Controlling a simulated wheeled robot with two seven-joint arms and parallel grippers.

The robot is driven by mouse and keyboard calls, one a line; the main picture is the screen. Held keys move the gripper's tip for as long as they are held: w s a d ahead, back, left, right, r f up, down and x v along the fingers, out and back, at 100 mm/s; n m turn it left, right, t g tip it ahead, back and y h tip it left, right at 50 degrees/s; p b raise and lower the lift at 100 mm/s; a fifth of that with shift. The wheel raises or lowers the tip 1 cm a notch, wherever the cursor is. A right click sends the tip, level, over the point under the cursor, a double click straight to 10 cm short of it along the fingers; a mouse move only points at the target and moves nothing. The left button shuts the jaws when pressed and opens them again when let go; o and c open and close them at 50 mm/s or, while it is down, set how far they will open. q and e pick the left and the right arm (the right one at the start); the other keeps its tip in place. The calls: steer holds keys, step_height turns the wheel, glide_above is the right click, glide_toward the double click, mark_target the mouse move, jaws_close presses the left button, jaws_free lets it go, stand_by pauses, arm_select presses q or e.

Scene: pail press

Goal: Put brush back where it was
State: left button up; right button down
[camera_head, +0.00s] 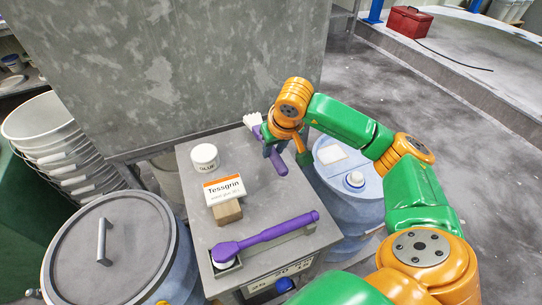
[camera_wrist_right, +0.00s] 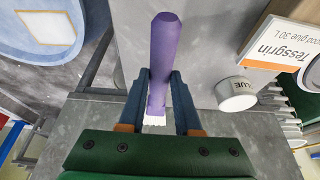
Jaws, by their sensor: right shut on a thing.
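The brush has a purple handle (camera_head: 270,161) and white bristles (camera_head: 253,121). It is in my right gripper (camera_head: 274,146), over the far right corner of the grey worktop (camera_head: 285,188). In the right wrist view the purple handle (camera_wrist_right: 163,50) stands between the two blue fingers of my right gripper (camera_wrist_right: 160,82), which are shut on it. The white bristles (camera_wrist_right: 154,120) show on the near side of the fingers. Whether the brush touches the worktop is hard to tell. My left gripper is not in view.
A purple long-handled tool (camera_head: 270,234) lies across the worktop's front. A white glue pot (camera_head: 204,157), a Tessgrin card (camera_head: 224,189) and a wooden block (camera_head: 228,211) stand at left. A lidded grey drum (camera_head: 75,240) and a blue drum (camera_head: 350,185) flank the worktop.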

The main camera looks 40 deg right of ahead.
steer(key=x, duration=0.4)
steer(key=shift+s+a+f, duration=0.2)
steer(key=shift+s, duration=0.05)
steer(key=c, duration=0.6)
jaws_free()
steer(key=p+v, duration=0.1)
steer(key=v, duration=1.1)
steer(key=shift+s, duration=0.1)
